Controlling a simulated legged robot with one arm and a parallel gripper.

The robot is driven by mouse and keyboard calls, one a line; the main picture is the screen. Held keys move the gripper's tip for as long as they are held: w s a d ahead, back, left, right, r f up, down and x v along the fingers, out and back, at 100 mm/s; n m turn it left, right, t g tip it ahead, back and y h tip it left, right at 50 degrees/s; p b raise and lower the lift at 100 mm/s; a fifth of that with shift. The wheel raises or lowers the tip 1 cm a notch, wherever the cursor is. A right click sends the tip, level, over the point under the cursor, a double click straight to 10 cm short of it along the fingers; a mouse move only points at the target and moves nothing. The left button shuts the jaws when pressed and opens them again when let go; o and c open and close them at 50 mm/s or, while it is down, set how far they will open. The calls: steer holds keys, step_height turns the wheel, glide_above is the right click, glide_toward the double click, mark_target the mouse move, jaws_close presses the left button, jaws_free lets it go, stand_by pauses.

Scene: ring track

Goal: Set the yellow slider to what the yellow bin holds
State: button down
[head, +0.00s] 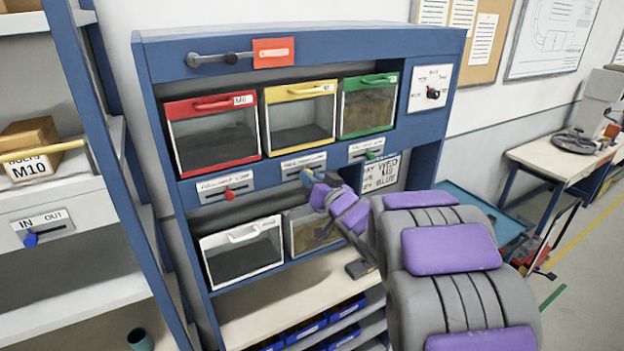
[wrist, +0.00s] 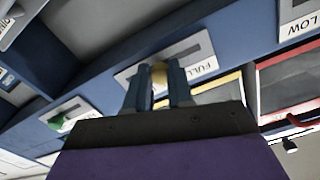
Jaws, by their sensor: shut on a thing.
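The yellow bin (head: 300,92) is in the blue cabinet's upper row, between the red and green bins. Its clear front shows a dark layer low down and a paler area above; the exact level is hard to read. The yellow slider's plate (head: 303,165) is just below it, and also shows in the wrist view (wrist: 126,74). My gripper (head: 311,178) is at this plate. In the upside-down wrist view, my gripper (wrist: 160,80) is shut on the yellow slider's knob (wrist: 160,72), with the word FULL to the picture's right of it.
The red bin (head: 212,130) and green bin (head: 368,105) flank the yellow one, with the red slider (head: 230,194) and green slider (head: 370,155) below them. A white bin (head: 243,250) sits lower.

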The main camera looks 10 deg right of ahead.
steer(key=shift+d+r, duration=0.1)
steer(key=shift+d, duration=0.05)
steer(key=d+p, duration=0.1)
steer(key=d, duration=0.1)
steer(key=w+d+p, duration=0.1)
steer(key=d+p, duration=0.1)
steer(key=shift+w+r, duration=0.1)
steer(key=shift+w, duration=0.1)
steer(key=shift+a, duration=0.1)
steer(key=c, duration=1.4)
jaws_free()
steer(key=shift+c, duration=0.2)
steer(key=o, duration=0.5)
steer(key=shift+d, duration=0.4)
steer(key=shift+s, duration=0.15)
steer(key=shift+s+f, duration=0.2)
steer(key=shift+s, duration=0.1)
steer(key=shift+b+v, duration=1)
steer(key=shift+v, duration=7.25)
